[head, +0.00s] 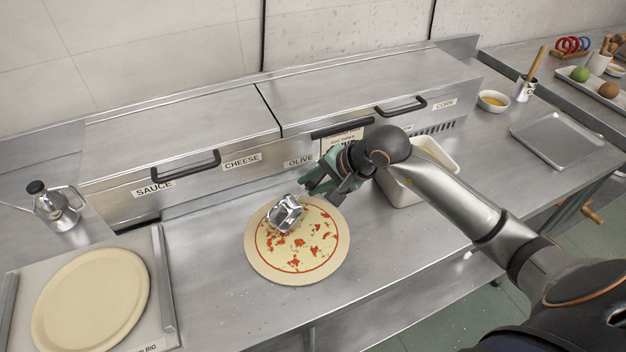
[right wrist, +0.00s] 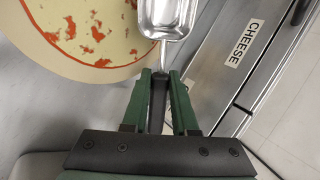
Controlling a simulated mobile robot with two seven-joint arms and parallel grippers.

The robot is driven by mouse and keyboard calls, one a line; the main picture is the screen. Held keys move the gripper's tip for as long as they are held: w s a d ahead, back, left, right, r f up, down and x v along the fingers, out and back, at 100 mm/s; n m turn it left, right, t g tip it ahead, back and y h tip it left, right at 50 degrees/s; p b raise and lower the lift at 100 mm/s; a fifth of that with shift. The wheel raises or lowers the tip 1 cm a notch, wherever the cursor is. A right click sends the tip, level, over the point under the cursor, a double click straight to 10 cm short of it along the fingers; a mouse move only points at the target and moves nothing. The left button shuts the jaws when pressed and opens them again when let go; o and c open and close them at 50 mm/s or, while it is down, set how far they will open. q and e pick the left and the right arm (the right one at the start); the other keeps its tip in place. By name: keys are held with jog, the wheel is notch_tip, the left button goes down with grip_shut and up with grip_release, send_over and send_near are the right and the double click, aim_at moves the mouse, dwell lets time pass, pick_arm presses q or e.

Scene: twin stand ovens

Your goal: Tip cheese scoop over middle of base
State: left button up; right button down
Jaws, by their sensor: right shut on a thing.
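The pizza base (head: 258,262) lies flat on the steel counter, with pale yellow cheese and patches of red sauce on it. The metal cheese scoop (head: 285,214) is over the upper left part of the base. My right gripper (head: 308,190) is shut on its handle, just beyond the base's back edge. In the right wrist view the handle runs between the green fingers (right wrist: 163,82) to the scoop's bowl (right wrist: 165,14). The visible inside of the bowl looks bare. The base (right wrist: 82,68) shows beside it at upper left. My left gripper is out of view.
The closed steel lids with labels CHEESE (head: 242,161) and OLIVE (head: 299,161) stand behind the base. A white bin (head: 440,157) is behind my right arm. A dough disc (head: 90,302) lies on the left board. The counter right of the base is clear.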

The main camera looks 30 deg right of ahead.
jog(key=shift+a, duration=0.1)
jog(key=shift+g+h, duration=0.5)
jog(key=shift+g, duration=0.4)
jog(key=a, duration=0.1)
jog(key=a+r, duration=0.1)
jog(key=a, duration=0.2)
jog(key=shift+w+a+r, duration=0.1)
jog(key=shift+w+r, duration=0.25)
jog(key=shift+w, duration=0.05)
jog(key=s+d+r+m+g+h+b, duration=0.1)
jog(key=d+r+m+g+h, duration=0.2)
jog(key=r, duration=0.6)
jog(key=shift+d+r+m+g+b, duration=0.2)
jog(key=shift+d+m+g+b, duration=0.2)
jog(key=shift+m+g, duration=0.55)
jog(key=shift+s, duration=0.1)
